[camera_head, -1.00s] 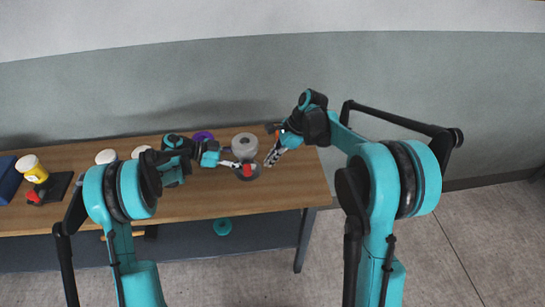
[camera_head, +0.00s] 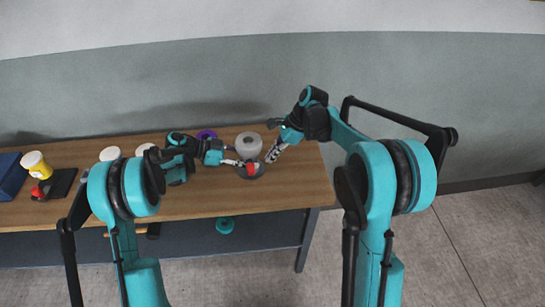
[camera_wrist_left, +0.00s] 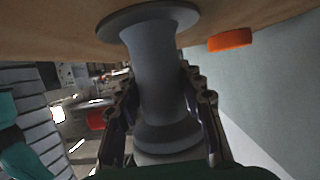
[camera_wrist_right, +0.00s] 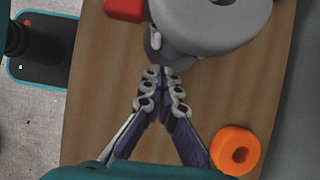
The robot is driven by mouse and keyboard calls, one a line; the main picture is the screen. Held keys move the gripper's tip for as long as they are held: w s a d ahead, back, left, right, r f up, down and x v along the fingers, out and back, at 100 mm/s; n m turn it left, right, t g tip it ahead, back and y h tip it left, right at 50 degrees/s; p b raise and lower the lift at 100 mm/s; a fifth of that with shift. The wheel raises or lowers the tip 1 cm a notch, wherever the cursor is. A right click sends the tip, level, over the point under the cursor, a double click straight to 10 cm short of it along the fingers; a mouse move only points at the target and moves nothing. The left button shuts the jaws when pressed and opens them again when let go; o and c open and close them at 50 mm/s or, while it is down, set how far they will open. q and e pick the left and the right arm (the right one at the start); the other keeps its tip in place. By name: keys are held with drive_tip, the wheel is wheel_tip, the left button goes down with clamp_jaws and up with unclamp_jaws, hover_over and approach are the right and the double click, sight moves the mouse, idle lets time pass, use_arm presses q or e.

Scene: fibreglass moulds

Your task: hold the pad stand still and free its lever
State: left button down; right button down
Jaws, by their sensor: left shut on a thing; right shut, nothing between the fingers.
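The grey pad stand (camera_head: 249,142) stands at the table's right end, with a wide round top, a narrower column and a flared base. In the left wrist view, my left gripper (camera_wrist_left: 165,105) has its fingers on either side of the column (camera_wrist_left: 155,65), shut on it. A red part (camera_head: 252,168), perhaps the lever, shows on the stand's near side; it also shows in the right wrist view (camera_wrist_right: 125,9). My right gripper (camera_wrist_right: 163,74) is shut and empty, its tips just beside the stand below the round top (camera_wrist_right: 215,22). Whether they touch it is hidden.
An orange ring (camera_wrist_right: 235,150) lies on the table (camera_wrist_right: 100,110) near my right gripper. A purple ring (camera_head: 206,134) is behind my left gripper.

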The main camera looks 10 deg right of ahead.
drive_tip(key=shift+w+a, duration=0.4)
drive_tip(key=shift+w, duration=0.65)
drive_tip(key=shift+w+a, duration=0.35)
drive_tip(key=shift+w, duration=0.75)
drive_tip(key=shift+w+a, duration=0.4)
drive_tip(key=shift+w, duration=0.65)
drive_tip(key=shift+s+d, duration=0.3)
drive_tip(key=shift+d, duration=0.65)
drive_tip(key=shift+s+d, duration=0.35)
drive_tip(key=shift+d, duration=0.6)
drive_tip(key=shift+s+d, duration=0.3)
drive_tip(key=shift+d, duration=0.65)
